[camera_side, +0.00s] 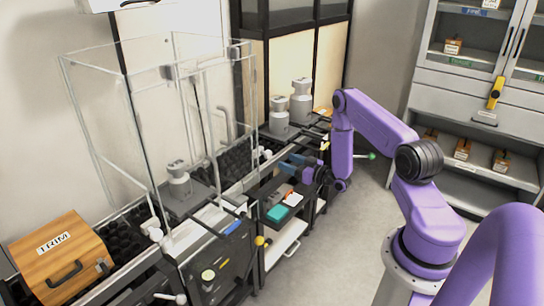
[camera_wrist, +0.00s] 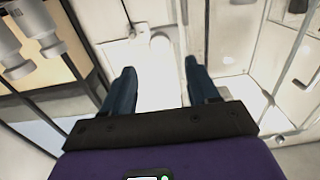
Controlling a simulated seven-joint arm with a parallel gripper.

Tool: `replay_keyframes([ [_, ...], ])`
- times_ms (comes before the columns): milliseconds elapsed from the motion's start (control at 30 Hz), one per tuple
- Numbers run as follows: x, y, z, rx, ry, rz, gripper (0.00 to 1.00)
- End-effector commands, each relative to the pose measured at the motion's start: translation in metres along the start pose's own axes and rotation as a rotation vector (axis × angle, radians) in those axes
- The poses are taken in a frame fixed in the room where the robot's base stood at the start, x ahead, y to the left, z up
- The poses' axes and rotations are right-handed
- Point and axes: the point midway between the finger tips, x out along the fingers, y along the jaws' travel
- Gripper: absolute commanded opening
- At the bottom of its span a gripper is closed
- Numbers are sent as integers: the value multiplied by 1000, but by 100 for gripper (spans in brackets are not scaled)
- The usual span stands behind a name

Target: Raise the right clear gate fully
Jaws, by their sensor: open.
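A tall clear enclosure (camera_side: 112,75) stands on the left of the side view, with transparent panels and thin edges around a grey instrument (camera_side: 178,178). I cannot tell for certain which panel is the right gate, or how high it stands. My gripper (camera_side: 287,164) is to the right of the enclosure, its dark blue fingers pointing left. In the wrist view my gripper (camera_wrist: 160,78) is open, the fingers well apart with nothing held. A pale upright shape (camera_wrist: 161,62) shows between and beyond the fingers. A clear panel with a dark edge (camera_wrist: 285,72) is at the right.
A wooden box marked TRIM (camera_side: 62,255) stands at the front left. Grey cylindrical instruments (camera_side: 300,100) stand behind my gripper. Shelves (camera_side: 470,150) stand at the right; the floor (camera_side: 340,240) between is clear.

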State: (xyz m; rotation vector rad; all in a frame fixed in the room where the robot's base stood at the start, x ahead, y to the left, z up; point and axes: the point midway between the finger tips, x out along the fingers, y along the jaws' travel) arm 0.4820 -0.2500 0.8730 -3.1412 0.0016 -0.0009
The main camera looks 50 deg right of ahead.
Motion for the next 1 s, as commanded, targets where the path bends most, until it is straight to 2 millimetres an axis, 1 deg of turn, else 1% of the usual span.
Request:
replay_keyframes([
  [33,10,-1,0,-4,3,-5,59],
  [200,42,-1,0,-4,3,-4,59],
  [400,69,-1,0,-1,1,-3,59],
  [600,81,0,0,0,0,-1,59],
  [867,82,0,0,0,-1,-1,59],
  [900,82,0,0,0,-1,-1,56],
  [967,82,0,0,0,-1,-1,37],
  [1000,82,0,0,0,-1,-1,24],
])
